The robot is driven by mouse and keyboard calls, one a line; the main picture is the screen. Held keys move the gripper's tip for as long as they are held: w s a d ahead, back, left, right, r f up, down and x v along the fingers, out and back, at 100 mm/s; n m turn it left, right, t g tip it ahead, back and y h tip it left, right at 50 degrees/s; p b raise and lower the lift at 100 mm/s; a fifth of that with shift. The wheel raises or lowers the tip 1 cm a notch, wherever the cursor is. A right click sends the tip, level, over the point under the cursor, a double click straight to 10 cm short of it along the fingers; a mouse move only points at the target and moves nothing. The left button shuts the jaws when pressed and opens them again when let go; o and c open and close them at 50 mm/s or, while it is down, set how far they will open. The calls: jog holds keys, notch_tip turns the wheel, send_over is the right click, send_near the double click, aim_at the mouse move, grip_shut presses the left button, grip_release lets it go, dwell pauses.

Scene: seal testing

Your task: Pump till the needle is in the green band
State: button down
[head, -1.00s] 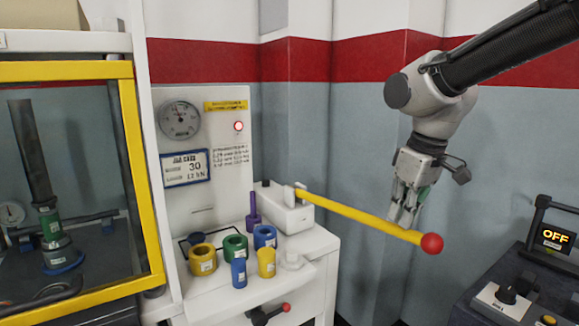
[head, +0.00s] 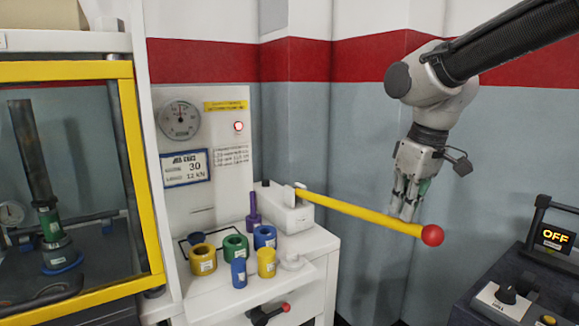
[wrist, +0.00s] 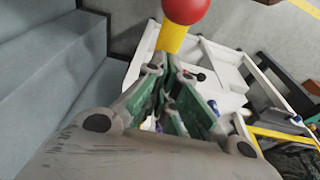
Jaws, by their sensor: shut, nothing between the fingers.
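The yellow pump lever (head: 350,209) with a red ball end (head: 432,235) sticks out to the right from the white pump block (head: 285,210), sloping slightly down. My gripper (head: 404,214) is shut, with its fingertips at the lever just short of the ball; the head view does not show clearly whether they touch it. In the wrist view my green-padded fingers (wrist: 172,95) are closed near the ball (wrist: 186,8) and a short piece of the yellow lever (wrist: 172,38). The round gauge (head: 179,119) is on the white panel; its needle and green band are too small to read.
Several coloured rings and cylinders, including a green ring (head: 235,247), stand on the white bench left of the lever. A yellow-framed cabinet (head: 140,180) is at left. A console with an OFF display (head: 556,238) is at lower right.

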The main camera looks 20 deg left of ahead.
jog(key=shift+f, duration=0.4)
jog(key=shift+r, duration=1.4)
jog(key=s+d+r, duration=0.2)
jog(key=d+r, duration=0.1)
jog(key=r, duration=0.3)
jog(key=shift+s+r, duration=0.15)
jog(key=shift+r, duration=0.25)
